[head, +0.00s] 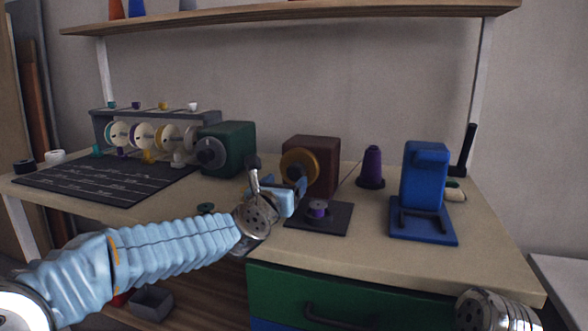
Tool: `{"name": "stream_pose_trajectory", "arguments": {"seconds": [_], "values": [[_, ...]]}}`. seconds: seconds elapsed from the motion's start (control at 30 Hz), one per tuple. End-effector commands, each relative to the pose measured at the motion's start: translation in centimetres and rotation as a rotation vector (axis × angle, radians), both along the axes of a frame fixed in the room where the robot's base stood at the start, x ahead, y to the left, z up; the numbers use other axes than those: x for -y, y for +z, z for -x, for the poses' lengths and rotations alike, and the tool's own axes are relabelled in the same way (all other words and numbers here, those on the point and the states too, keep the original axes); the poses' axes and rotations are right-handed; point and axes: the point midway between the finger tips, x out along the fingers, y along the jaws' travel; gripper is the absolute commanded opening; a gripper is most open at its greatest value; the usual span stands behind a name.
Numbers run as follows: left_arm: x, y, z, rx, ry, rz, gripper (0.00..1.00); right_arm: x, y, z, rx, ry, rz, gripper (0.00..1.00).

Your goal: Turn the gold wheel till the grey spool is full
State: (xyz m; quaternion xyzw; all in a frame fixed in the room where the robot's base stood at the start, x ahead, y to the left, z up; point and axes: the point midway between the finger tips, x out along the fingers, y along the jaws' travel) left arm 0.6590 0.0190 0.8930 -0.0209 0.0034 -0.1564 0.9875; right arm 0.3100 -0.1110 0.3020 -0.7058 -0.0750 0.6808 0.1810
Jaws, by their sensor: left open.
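The gold wheel (299,165) is on the front of a maroon box (325,150) at the middle of the table. A small grey spool (317,212) with some purple thread on it stands on a dark pad (338,220) in front of the box. I cannot tell how full it is. My left gripper (288,185) is open and empty, just below and in front of the gold wheel, left of the spool. I cannot tell if it touches the wheel. My right arm shows only as a silver part at the bottom right; its fingers are out of view.
A purple thread cone (371,165) and a blue stand (424,185) are to the right. A green box (228,150) with a grey knob, a rack of several spools (150,118) and a black mat (95,185) are to the left. A wooden shelf (290,14) hangs above.

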Motion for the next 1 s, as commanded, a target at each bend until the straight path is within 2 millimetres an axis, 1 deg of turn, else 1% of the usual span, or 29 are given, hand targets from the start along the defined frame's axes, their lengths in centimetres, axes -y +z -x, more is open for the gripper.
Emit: {"name": "stream_pose_trajectory", "arguments": {"seconds": [0.03, 0.1, 0.2, 0.3, 0.43, 0.7, 0.77, 1.0], "values": [[0.5, 0.3, -1.2, 0.000, 0.000, -0.002, 0.72, -0.1, 0.8, 0.1, -0.001, 0.003, -0.002, 0.68], [0.9, 0.3, -2.6, 0.000, -0.001, -0.002, 0.72, -0.3, 1.2, 0.1, -0.002, 0.005, -0.004, 0.68], [1.5, 0.2, -4.2, -0.001, -0.001, -0.003, 0.72, -0.4, 1.7, 0.2, -0.003, 0.008, -0.006, 0.68], [1.8, 0.2, -5.4, 0.001, 0.000, -0.002, 0.72, -0.4, 2.1, 0.2, -0.003, 0.008, -0.006, 0.68], [2.0, 0.0, -6.1, 0.001, 0.000, -0.002, 0.72, -0.4, 2.2, 0.2, -0.003, 0.008, -0.007, 0.68], [2.0, 0.0, -6.3, 0.001, 0.000, -0.002, 0.72, -0.4, 2.2, 0.2, -0.003, 0.008, -0.007, 0.68], [2.0, 0.0, -6.3, 0.001, 0.000, -0.002, 0.64, -0.4, 2.2, 0.2, -0.003, 0.008, -0.007, 0.68], [2.0, 0.0, -6.2, 0.001, 0.000, -0.002, 0.28, -0.4, 2.2, 0.2, -0.003, 0.008, -0.007, 0.68]]}}
